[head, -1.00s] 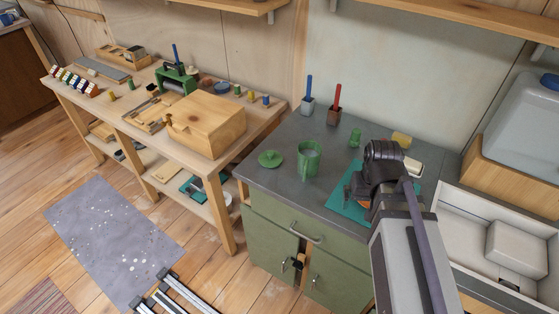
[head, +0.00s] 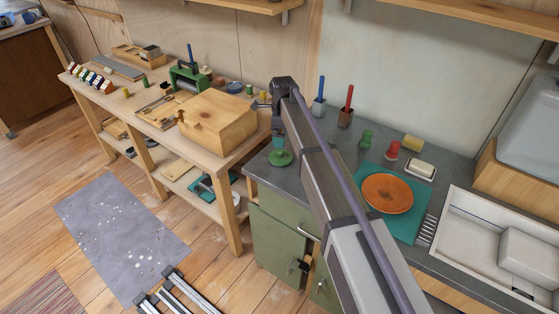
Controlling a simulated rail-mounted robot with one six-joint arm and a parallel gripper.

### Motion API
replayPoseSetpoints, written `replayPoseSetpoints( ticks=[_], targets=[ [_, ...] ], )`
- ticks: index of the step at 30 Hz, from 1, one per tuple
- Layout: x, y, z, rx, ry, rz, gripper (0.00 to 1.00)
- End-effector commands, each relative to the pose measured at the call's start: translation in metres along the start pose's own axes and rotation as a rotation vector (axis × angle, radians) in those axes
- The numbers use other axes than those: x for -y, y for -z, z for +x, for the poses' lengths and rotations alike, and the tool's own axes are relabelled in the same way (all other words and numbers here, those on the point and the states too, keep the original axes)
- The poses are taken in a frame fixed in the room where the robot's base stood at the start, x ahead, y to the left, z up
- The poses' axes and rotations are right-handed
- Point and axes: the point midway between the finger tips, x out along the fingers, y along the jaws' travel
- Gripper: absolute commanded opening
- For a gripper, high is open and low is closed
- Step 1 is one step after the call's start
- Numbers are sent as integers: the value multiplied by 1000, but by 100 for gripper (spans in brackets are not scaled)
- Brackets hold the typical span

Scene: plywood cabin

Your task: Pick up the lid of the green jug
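The green lid (head: 280,158) lies on the dark grey counter (head: 262,171) near its left end, with its round rim showing. My gripper (head: 279,148) points down right over the lid, at or just above its knob. The fingers are small and dark, so I cannot tell whether they are open or shut, or whether they touch the knob. The green jug, seen in the earlier frame just right of the lid, is hidden behind my arm.
To the right are an orange plate (head: 388,193) on a teal mat (head: 409,230), green (head: 366,138) and red (head: 392,150) shakers, and a white sink (head: 470,222). Brush holders (head: 345,117) stand at the back. A wooden box (head: 218,121) sits on the left bench.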

Motion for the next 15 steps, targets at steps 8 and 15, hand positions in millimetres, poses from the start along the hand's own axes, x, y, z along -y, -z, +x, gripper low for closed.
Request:
replayPoseSetpoints(
  ticks=[8, 15],
  targets=[
    [0, 0, 45, 0, 0, -2, 100],
    [0, -3, 74, 0, 0, -2, 100]
  ],
)
